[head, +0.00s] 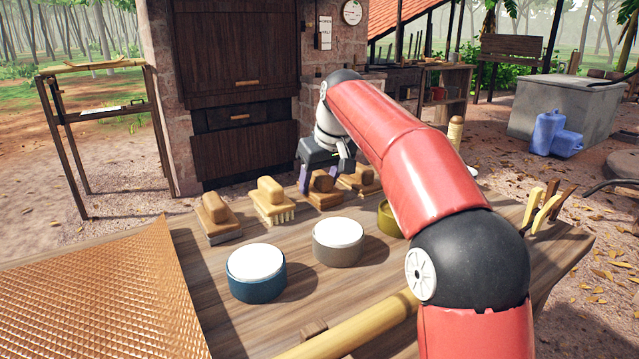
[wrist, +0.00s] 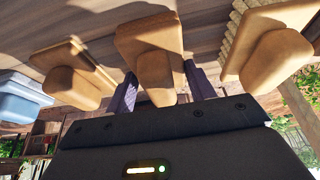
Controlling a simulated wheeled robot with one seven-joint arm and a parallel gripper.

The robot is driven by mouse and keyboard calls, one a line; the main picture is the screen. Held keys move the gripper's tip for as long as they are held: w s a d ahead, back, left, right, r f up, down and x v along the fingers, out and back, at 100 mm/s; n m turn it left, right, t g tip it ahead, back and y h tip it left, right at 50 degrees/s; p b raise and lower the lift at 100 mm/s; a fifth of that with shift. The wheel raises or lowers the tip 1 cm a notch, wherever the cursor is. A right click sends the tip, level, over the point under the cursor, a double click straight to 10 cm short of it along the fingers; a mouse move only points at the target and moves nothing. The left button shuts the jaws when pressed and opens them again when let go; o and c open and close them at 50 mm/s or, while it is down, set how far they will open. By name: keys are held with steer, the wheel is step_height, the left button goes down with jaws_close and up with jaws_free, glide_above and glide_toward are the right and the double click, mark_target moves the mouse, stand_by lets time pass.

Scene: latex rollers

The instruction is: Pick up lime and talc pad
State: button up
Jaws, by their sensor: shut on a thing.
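My gripper (head: 325,172) reaches down over the back of the wooden table. Its purple fingers stand on either side of a wooden pad's knob and are shut on it. The held pad (head: 318,200) is tan wood with a raised grip; it also shows in the wrist view (wrist: 150,38), upside down between the fingers (wrist: 163,88). It looks at or close above the table top; I cannot tell whether it touches. Its underside is hidden. No label shows which tool is the lime and talc pad.
A bristle brush (head: 272,203) and a wooden block tool (head: 217,216) stand left of the held pad, another block tool (head: 360,180) right. Blue (head: 256,275), grey (head: 338,244) and olive (head: 388,219) tubs stand in front.

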mark_target(319, 172)
step_height(319, 172, up, 8)
steer(key=p, duration=0.3)
steer(key=shift+r+p, duration=0.1)
steer(key=shift+p, duration=0.2)
steer(key=shift+r+b, duration=0.35)
steer(key=shift+r, duration=0.45)
